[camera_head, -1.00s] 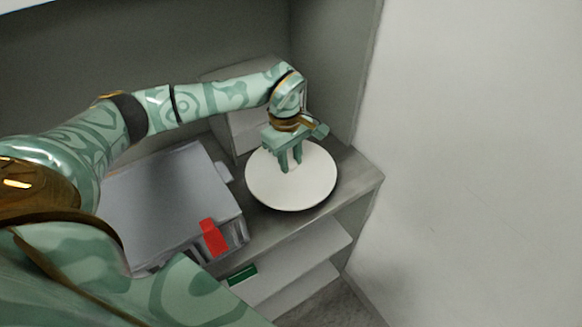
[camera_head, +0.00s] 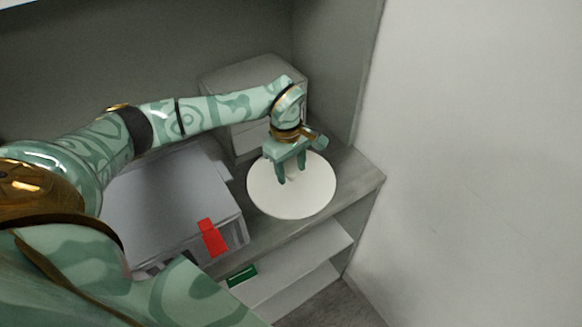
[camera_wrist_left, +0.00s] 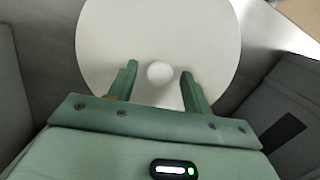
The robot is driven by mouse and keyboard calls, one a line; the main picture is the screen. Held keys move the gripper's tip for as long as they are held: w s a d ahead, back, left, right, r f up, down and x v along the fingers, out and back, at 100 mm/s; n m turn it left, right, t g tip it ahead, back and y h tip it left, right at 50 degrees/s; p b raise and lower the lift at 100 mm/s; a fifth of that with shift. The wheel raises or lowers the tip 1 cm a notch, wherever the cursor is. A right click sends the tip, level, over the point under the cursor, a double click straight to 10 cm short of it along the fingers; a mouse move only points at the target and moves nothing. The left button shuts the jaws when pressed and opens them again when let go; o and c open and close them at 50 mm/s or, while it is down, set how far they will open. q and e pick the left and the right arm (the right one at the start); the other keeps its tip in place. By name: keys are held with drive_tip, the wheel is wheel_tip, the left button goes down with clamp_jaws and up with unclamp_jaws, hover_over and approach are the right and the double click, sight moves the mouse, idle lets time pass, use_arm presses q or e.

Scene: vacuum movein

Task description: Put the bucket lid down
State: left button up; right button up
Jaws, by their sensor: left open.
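The bucket lid (camera_head: 310,200) is a round white disc at the right end of the grey shelf top, and it looks flat on that surface. My right gripper is not seen.
A grey box (camera_head: 165,195) with a red tab (camera_head: 212,238) stands left of the lid. A pale box (camera_head: 250,75) stands behind. The shelf top (camera_head: 350,180) ends at the front and right. A lower shelf (camera_head: 300,270) holds a green item (camera_head: 241,275). A pale wall fills the right.

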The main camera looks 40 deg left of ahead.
use_arm(q)
wheel_tip(320, 180, up, 12)
drive_tip(key=a+p, duration=0.1)
drive_tip(key=p, duration=0.1)
drive_tip(key=shift+w+a, duration=0.2)
drive_tip(key=shift+a, duration=0.05)
drive_tip(key=shift+f, duration=0.15)
